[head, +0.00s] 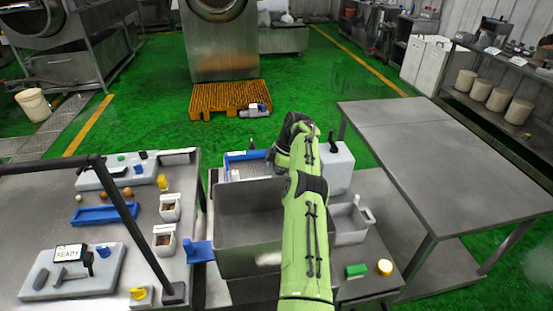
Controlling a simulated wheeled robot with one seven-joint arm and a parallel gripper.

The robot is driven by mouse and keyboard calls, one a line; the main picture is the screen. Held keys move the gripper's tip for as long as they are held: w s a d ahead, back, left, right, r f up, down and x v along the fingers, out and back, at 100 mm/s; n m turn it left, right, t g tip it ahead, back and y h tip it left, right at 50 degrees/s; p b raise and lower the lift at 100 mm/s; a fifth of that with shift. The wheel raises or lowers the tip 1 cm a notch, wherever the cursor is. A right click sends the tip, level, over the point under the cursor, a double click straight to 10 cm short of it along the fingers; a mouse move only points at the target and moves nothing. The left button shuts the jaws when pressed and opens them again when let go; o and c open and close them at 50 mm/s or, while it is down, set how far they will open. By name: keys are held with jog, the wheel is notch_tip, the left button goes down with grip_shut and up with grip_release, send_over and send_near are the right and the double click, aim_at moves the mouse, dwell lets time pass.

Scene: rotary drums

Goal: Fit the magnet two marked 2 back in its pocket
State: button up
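No magnet marked 2 and no pocket for it can be made out in the head view. My green arm reaches forward over a deep grey bin (233,245). Its dark end (281,152) is beside a blue-edged tray (233,157) with a grey inside, at the far side of the bin. My arm hides the gripper's fingers, so I cannot see whether they are open or hold anything.
The left bench carries a READY sign (69,253), a blue tray (104,215) and small grey bins (165,241). The right metal table (450,165) is bare.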

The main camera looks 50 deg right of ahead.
jog(key=p+v, duration=0.6)
jog(key=p, duration=0.3)
jog(key=shift+r, duration=0.35)
jog(key=shift+f, duration=0.15)
